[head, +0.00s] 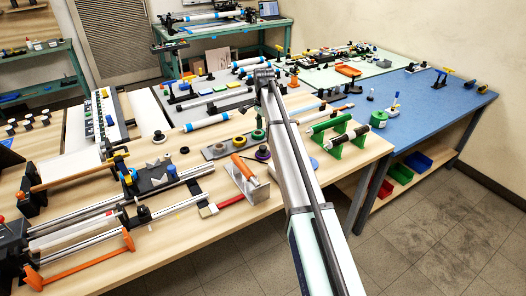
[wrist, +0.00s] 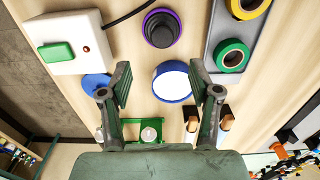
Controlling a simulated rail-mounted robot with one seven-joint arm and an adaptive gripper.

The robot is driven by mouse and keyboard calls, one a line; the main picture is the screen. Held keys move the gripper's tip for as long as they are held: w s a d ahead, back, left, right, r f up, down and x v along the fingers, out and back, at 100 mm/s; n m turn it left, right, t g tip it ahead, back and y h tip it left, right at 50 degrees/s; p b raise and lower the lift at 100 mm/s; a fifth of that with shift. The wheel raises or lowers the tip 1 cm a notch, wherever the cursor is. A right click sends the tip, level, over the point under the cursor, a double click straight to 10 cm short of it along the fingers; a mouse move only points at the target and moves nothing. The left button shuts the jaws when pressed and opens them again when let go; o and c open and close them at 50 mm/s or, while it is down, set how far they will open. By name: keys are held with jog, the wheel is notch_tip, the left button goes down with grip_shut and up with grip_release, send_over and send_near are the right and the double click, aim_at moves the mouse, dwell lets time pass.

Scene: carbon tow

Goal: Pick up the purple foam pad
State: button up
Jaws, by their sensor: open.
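The purple foam pad appears as a round dark piece with a purple rim (wrist: 161,28), lying on the wooden bench at the top middle of the wrist view. In the head view a dark disc with a purple edge (head: 262,153) shows just left of my arm. My gripper (wrist: 160,84) is open and empty, its two dark fingers spread wide in the wrist view. The pad lies ahead of the fingertips, beyond them toward the top of the picture, and not between them. A blue round piece with a white top (wrist: 173,82) shows between the fingers.
A white box with a green button (wrist: 57,51) and a black cord stands left of the pad. A grey tray with a green ring (wrist: 232,56) and a yellow ring lies to its right. A green stand (wrist: 142,128) shows below. Bare wood surrounds the pad.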

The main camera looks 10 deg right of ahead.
jog(key=p, duration=0.1)
send_over(263, 147)
jog(key=f, duration=0.4)
jog(key=shift+d+f, duration=0.2)
jog(key=shift+f, duration=0.2)
jog(key=shift+w+a+f+p, duration=0.1)
jog(key=shift+f+p, duration=1.2)
jog(key=shift+f, duration=1.3)
jog(key=c, duration=1)
